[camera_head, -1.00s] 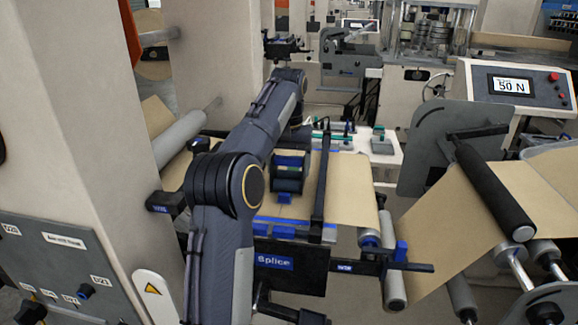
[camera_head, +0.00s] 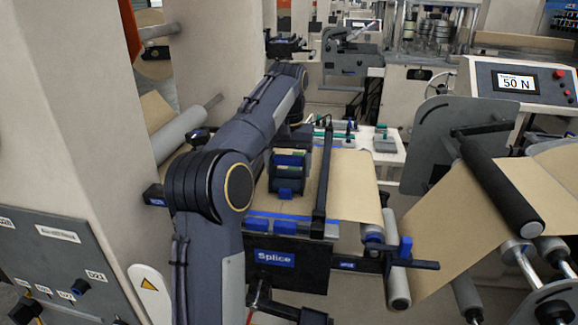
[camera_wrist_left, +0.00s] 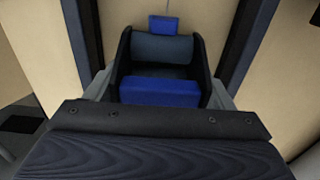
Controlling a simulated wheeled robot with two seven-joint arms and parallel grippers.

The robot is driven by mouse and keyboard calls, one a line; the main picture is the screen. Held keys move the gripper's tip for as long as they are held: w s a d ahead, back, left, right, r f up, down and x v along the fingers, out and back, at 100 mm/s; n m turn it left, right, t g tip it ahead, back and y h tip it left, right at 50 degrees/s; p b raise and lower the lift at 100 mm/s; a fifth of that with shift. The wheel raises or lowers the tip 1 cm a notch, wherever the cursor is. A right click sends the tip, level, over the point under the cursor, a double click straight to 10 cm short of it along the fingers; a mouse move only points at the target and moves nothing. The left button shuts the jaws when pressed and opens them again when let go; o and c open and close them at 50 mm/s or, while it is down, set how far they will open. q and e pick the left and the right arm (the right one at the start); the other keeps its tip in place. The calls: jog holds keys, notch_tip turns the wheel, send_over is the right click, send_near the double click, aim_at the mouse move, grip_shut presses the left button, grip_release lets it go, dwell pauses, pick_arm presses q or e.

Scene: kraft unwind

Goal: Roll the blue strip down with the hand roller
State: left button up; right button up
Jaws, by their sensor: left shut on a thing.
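My left gripper (camera_head: 288,172) is over the kraft web on the splice table. It is shut on the hand roller (camera_wrist_left: 163,48), a dark forked frame with a blue-grey roller and a blue block. Light grey gripper parts flank it in the left wrist view. The blue strip (camera_head: 310,217) lies across the web near the front of the splice table. The roller sits farther back than this strip in the head view. Whether the roller touches the web cannot be told. My right gripper is not in view.
A dark upright bar (camera_head: 325,165) crosses the web right of the roller. The Splice panel (camera_head: 275,258) is at the front. Guide rollers (camera_head: 398,285) and a web on a black roller (camera_head: 500,195) stand right. A beige column (camera_head: 70,110) is at left.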

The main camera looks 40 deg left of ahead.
pick_arm(q)
jog(key=shift+s+d+f, duration=0.25)
jog(key=shift+s, duration=0.15)
jog(key=shift+c, duration=1.4)
jog(key=shift+s+d+r+b, duration=0.1)
jog(key=shift+s+d+b, duration=0.45)
jog(key=shift+s, duration=0.25)
jog(key=shift+s+d+r, duration=0.15)
jog(key=shift+s, duration=0.35)
jog(key=shift+s+d+b, duration=0.35)
jog(key=shift+s+b, duration=0.2)
jog(key=shift+s, duration=0.1)
